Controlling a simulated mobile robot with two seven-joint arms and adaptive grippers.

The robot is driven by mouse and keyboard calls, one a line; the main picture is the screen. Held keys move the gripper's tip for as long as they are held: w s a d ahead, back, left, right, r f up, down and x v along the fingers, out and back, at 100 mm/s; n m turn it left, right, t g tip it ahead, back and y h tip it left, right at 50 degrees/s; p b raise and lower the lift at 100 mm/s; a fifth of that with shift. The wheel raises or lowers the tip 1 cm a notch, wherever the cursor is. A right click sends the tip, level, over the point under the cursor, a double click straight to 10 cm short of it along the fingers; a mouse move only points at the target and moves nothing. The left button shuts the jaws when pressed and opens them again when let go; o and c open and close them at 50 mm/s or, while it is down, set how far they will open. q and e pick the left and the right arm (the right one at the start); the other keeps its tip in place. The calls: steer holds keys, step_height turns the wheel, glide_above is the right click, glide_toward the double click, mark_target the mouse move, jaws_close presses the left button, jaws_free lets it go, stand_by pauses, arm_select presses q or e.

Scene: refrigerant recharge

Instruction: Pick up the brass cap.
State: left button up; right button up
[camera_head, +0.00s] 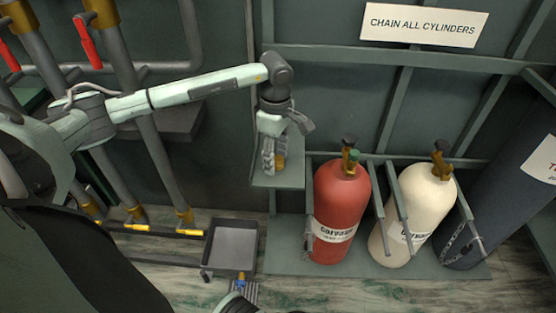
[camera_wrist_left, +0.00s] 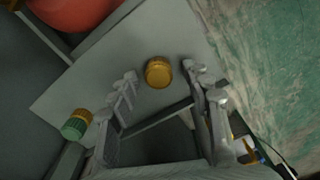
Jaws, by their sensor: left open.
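The brass cap (camera_wrist_left: 159,72) is a short, round, gold-coloured piece on a small grey shelf (camera_wrist_left: 65,98). In the head view the cap (camera_head: 280,162) shows partly, beside the fingers of my left gripper (camera_head: 283,148), which points down over the shelf (camera_head: 290,180). In the left wrist view my left gripper (camera_wrist_left: 160,78) is open, with the cap between its fingertips near their ends. I see a gap on both sides of the cap, so it is not gripped. My right gripper is not in view.
A brass-and-green fitting (camera_wrist_left: 77,124) shows left of the fingers in the wrist view. A red cylinder (camera_head: 342,205), a cream cylinder (camera_head: 415,215) and a dark cylinder (camera_head: 505,190) stand right of the shelf. A grey tray (camera_head: 233,245) is below. Pipes with red handles (camera_head: 86,43) stand left.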

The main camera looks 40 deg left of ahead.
arm_select(q)
steer(key=shift+c, duration=0.5)
jaws_close()
